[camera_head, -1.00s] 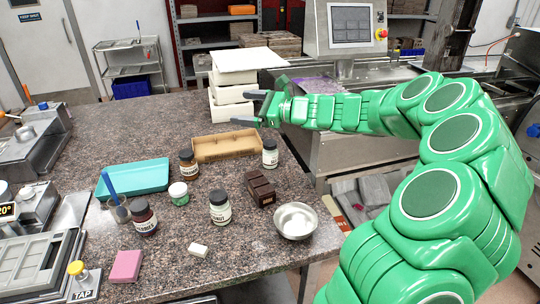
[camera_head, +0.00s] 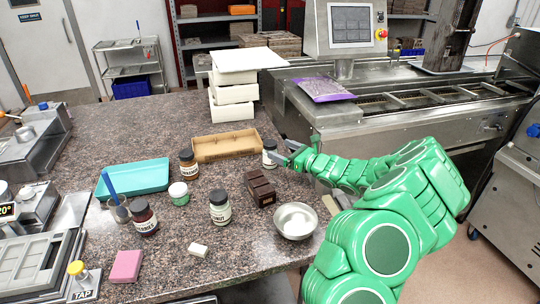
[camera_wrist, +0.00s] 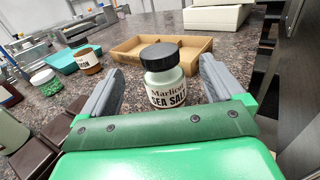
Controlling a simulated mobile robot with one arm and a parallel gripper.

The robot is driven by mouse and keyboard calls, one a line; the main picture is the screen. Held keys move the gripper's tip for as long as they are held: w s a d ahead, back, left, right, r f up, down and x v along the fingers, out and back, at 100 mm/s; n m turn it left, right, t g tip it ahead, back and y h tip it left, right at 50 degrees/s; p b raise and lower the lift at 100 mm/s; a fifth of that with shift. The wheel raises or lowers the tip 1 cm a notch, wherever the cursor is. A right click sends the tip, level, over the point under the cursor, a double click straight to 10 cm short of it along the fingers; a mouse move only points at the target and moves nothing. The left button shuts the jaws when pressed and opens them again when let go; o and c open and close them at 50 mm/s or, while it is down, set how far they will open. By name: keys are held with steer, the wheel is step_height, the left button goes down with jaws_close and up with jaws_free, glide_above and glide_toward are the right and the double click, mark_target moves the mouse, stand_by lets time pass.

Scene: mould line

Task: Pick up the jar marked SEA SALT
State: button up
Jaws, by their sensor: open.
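The jar marked SEA SALT (camera_wrist: 166,82) is pale with a black lid and stands upright on the speckled counter. In the wrist view it sits ahead of my gripper, between the lines of the two open fingers. In the head view the jar (camera_head: 269,153) stands at the right end of the cardboard tray, and my gripper (camera_head: 284,153) is close at its right side. My gripper (camera_wrist: 159,88) is open and empty in the wrist view.
The cardboard tray (camera_head: 226,157) lies behind the jar. A dark brown block (camera_head: 261,190) and a steel bowl (camera_head: 296,220) stand nearer the front. White boxes (camera_head: 232,112) are stacked behind.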

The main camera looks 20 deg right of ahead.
mark_target(266, 148)
step_height(266, 148, down, 2)
steer(key=shift+f, duration=0.25)
steer(key=shift+x, duration=3.9)
steer(key=c, duration=1.2)
steer(key=shift+r, duration=0.1)
steer(key=shift+c, duration=0.2)
